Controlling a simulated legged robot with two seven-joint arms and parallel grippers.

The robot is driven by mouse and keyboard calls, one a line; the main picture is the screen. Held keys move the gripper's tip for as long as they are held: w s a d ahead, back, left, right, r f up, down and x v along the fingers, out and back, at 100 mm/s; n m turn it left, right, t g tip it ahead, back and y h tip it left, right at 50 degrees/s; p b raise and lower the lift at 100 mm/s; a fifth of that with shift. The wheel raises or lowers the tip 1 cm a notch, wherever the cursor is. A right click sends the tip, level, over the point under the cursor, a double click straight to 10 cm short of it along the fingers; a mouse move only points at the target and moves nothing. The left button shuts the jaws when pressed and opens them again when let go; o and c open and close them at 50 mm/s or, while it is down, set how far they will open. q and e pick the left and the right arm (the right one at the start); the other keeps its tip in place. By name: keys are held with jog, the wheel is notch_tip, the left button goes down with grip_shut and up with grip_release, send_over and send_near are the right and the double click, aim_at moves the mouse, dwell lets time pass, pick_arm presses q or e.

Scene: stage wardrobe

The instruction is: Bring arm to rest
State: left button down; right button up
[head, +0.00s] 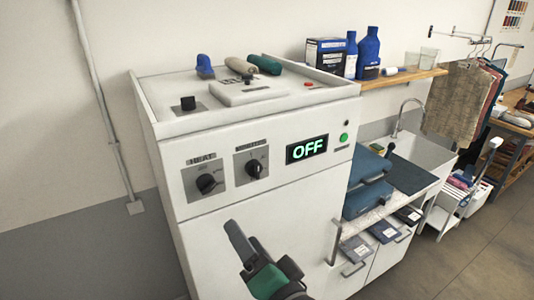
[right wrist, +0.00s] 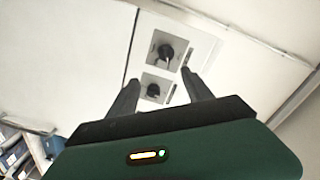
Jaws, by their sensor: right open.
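My right gripper (head: 257,246) is low in the head view, in front of the white machine's (head: 270,200) front panel, below the knobs. Its jaws are open and nothing shows between them. In the right wrist view the two dark fingers (right wrist: 160,77) stand apart, pointing toward the panel with its two black knobs. I cannot tell the exact gap to the panel, but no contact shows. The HEAT knob (head: 206,184) and a second knob (head: 253,168) sit beside a green-lit display (head: 306,148) reading OFF. My left gripper is not in view.
To the right are a shelf (head: 405,78) with blue bottles, a sink (head: 425,152), folded blue cloths (head: 368,198) and hanging garments (head: 460,100). Floor (head: 445,262) shows clear at lower right.

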jog(key=w+d+f+n+g+h+b, duration=0.1)
jog(key=d+f+g+h+b, duration=0.1)
jog(key=d+f, duration=0.45)
jog(key=d+f+n+g+h+b, duration=0.1)
jog(key=d+f+h, duration=0.2)
jog(key=f, duration=0.6)
jog(key=w+d+f+g+h+b, duration=0.15)
jog(key=d+f, duration=0.25)
jog(key=f, duration=0.4)
jog(key=s+d+f+n+g+h+b, duration=0.3)
jog(key=s+d+f+g, duration=0.4)
jog(key=s+d+f, duration=0.4)
notch_tip(320, 180, down, 4)
jog(key=shift+s+d+r+b, duration=0.25)
jog(key=shift+s+d+b, duration=0.15)
jog(key=shift+d, duration=0.6)
jog(key=shift+w+a+g, duration=0.15)
jog(key=shift+g, duration=0.1)
